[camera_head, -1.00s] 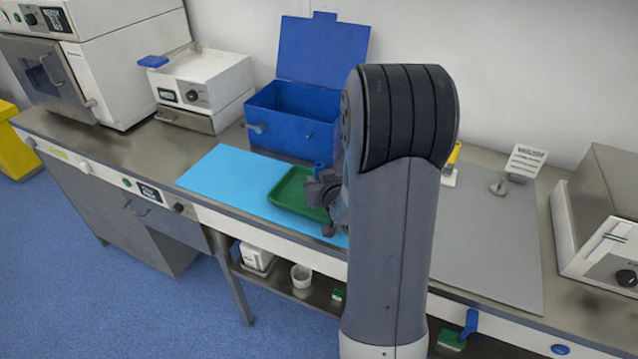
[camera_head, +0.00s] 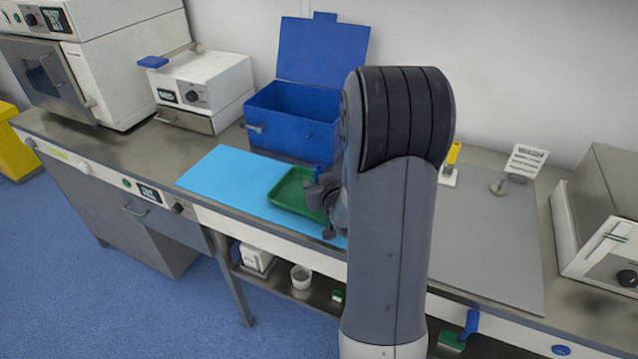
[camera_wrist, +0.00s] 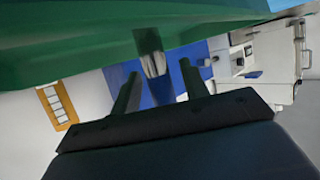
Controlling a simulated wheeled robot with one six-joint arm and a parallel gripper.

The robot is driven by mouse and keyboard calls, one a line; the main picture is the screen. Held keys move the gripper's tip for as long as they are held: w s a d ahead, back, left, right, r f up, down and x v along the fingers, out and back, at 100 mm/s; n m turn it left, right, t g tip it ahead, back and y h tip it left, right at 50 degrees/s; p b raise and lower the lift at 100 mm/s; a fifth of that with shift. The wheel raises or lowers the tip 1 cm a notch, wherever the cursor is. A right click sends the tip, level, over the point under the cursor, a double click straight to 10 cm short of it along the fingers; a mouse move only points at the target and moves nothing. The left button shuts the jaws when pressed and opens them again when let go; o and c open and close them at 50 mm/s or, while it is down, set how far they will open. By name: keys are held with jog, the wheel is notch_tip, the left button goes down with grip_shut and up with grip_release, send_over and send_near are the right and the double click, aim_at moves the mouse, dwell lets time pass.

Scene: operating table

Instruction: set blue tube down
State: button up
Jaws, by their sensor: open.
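The blue tube (camera_head: 319,170) shows as a small dark blue upright shape at the green tray, right beside my gripper (camera_head: 321,192); its lower part is hidden. The green tray (camera_head: 284,191) lies on the light blue mat (camera_head: 222,179). My gripper is open, low over the tray's right side, partly hidden by my arm. In the wrist view my two fingers (camera_wrist: 158,84) stand apart, with the green tray (camera_wrist: 60,50) across the top. A narrow dark piece with a pale end (camera_wrist: 152,55) shows between and beyond the fingertips; I cannot tell whether it is the tube.
An open blue box (camera_head: 290,124) stands behind the tray, its lid (camera_head: 322,50) raised. A grey mat (camera_head: 490,235) lies to the right, with a yellow-topped item (camera_head: 451,165) and a small sign (camera_head: 526,161) behind it. The mat left of the tray is clear.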

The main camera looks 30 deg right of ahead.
jog(key=shift+r, duration=0.15)
jog(key=v, duration=1.2)
jog(key=x, duration=1.2)
jog(key=shift+w+f, duration=0.15)
jog(key=shift+f, duration=0.05)
jog(key=shift+r, duration=0.6)
